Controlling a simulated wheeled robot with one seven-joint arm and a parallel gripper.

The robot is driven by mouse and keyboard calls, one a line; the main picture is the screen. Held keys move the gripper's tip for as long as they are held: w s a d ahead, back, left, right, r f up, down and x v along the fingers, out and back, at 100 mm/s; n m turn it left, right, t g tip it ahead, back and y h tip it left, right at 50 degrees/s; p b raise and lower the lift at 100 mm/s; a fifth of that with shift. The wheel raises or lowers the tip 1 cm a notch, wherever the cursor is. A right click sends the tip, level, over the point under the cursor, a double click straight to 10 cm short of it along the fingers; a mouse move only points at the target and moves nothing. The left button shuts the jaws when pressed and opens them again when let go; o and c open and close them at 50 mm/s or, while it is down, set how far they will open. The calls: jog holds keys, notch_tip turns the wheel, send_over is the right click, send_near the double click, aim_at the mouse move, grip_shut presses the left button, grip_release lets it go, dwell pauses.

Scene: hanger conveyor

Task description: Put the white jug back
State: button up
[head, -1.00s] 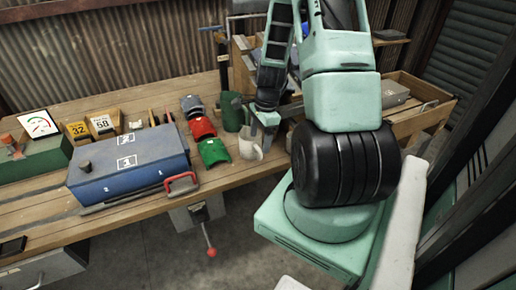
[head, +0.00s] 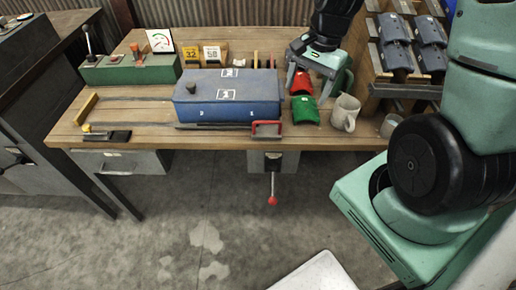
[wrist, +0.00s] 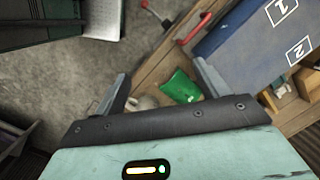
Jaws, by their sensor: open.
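The white jug (head: 345,112) stands upright on the wooden workbench (head: 160,138) near its front edge, right of the green curved piece (head: 305,109). My gripper (head: 310,80) is open and empty, raised above the bench to the left of and behind the jug in the head view, apart from it. In the wrist view my open gripper (wrist: 160,88) shows both fingers. Part of the jug (wrist: 146,102) shows low between them, its lower part hidden by the gripper's body. The green piece (wrist: 180,87) also lies between the fingers.
A blue case (head: 228,97) fills the middle of the bench. A red curved piece (head: 301,82) lies behind the green one. A dark green container (head: 343,80) is partly hidden by my gripper. A small pale cup (head: 391,126) and a rack with dark parts (head: 399,60) are right.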

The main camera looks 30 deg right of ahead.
jog(key=s+a+r+n, duration=0.1)
jog(key=a+r+n, duration=0.1)
jog(key=a+n, duration=0.3)
jog(key=s+a+r+n, duration=0.1)
jog(key=s+a+n, duration=0.15)
jog(key=a, duration=0.45)
jog(key=s+a+r+n+h, duration=0.1)
jog(key=s+a+r+n, duration=0.2)
jog(key=s+a+n, duration=0.8)
jog(key=shift+s+a+r+n, duration=0.15)
jog(key=shift+s+a+n, duration=0.4)
jog(key=shift+n, duration=0.7)
